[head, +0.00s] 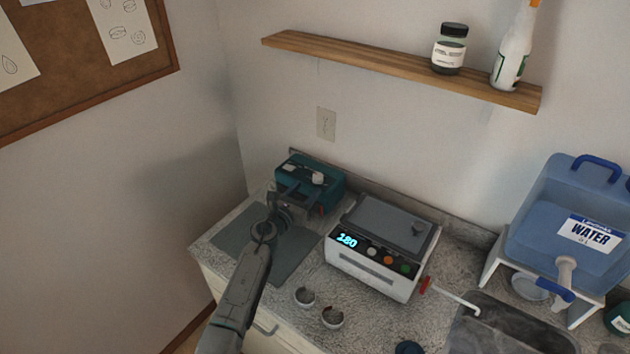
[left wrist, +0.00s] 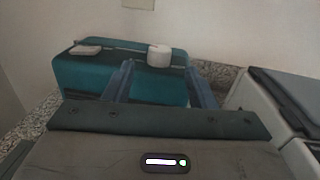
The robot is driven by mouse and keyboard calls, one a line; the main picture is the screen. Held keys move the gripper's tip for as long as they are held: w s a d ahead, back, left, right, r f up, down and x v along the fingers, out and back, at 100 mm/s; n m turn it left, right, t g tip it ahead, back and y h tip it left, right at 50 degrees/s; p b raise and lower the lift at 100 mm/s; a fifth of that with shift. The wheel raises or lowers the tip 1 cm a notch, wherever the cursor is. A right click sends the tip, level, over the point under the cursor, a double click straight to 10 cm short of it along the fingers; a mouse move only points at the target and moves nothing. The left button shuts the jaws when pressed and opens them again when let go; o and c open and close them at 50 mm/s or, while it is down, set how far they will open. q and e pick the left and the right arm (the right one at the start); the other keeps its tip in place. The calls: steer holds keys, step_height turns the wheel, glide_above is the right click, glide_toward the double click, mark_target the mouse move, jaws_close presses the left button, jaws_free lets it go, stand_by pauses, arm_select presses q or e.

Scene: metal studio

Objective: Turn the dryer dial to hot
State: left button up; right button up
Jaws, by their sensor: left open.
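A teal box (head: 308,192), which looks like the dryer, stands at the back left of the counter. A white round knob (head: 318,178) and a flatter pale piece are on its top. In the left wrist view the knob (left wrist: 159,55) stands up near the box's front edge, to the right of the flat piece (left wrist: 85,50). I cannot read any hot mark. My left gripper (head: 284,200) is just in front of the box. In the left wrist view its two blue-grey fingers (left wrist: 160,88) are apart, with nothing held between them, below the knob. My right gripper is out of view.
A white appliance (head: 375,281) with a lit 180 display stands right of the teal box. Two small bowls (head: 332,316) sit at the counter front. A grey mat (head: 295,262) lies under my arm. A sink (head: 510,330) and blue water tank (head: 550,235) are at right. A shelf (head: 400,70) hangs above.

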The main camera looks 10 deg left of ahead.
mark_target(315, 180)
arm_select(q)
steer(key=x, duration=0.5)
steer(key=shift+f+b, duration=0.15)
steer(key=shift+b, duration=0.25)
steer(key=shift+w+d, duration=0.2)
steer(key=shift+w, duration=0.5)
steer(key=c, duration=1)
